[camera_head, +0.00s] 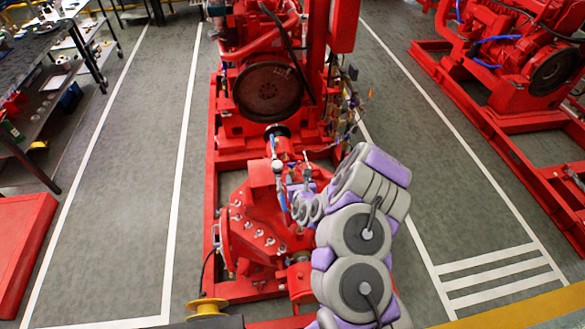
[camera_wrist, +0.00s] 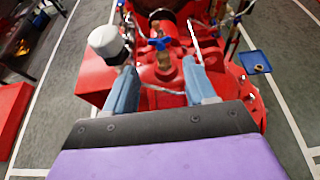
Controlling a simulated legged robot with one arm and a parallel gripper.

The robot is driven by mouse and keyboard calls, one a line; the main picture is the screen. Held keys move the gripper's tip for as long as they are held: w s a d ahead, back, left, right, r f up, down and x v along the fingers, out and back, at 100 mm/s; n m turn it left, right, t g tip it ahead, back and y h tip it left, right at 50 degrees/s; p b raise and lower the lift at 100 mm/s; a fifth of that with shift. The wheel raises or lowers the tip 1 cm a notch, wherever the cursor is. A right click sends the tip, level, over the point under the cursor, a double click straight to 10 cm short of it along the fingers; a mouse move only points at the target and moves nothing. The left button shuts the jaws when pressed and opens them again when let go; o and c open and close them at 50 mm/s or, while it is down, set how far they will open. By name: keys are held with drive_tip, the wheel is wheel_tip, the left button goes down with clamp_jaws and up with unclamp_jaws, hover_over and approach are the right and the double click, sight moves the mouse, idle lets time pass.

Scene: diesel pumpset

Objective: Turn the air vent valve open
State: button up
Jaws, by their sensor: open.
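A small brass valve (camera_wrist: 165,60) with a blue handle (camera_wrist: 159,43) stands upright on the red pump casing in the wrist view. I take it to be the air vent valve. My gripper (camera_wrist: 159,68) is open, with one blue-grey finger on each side of the brass body in the picture. The blue handle shows just beyond the fingertips, between them. I cannot tell how far off the valve is in depth, and no contact is visible. In the head view my arm reaches over the red pump (camera_head: 262,225), and the valve is too small to make out clearly.
A white round-topped fitting (camera_wrist: 106,41) stands left of the valve, close to the left finger. Thin pipes and a blue square plate (camera_wrist: 255,61) are to the right. The red engine (camera_head: 268,85) rises behind the pump. Grey floor (camera_head: 145,160) is clear on the left.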

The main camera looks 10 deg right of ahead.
sight(292, 164)
drive_tip(key=b+x, duration=0.1)
drive_tip(key=x, duration=0.9)
drive_tip(key=shift+w+a, duration=0.1)
drive_tip(key=shift+a, duration=0.05)
drive_tip(key=shift+c, duration=0.3)
drive_tip(key=c, duration=0.7)
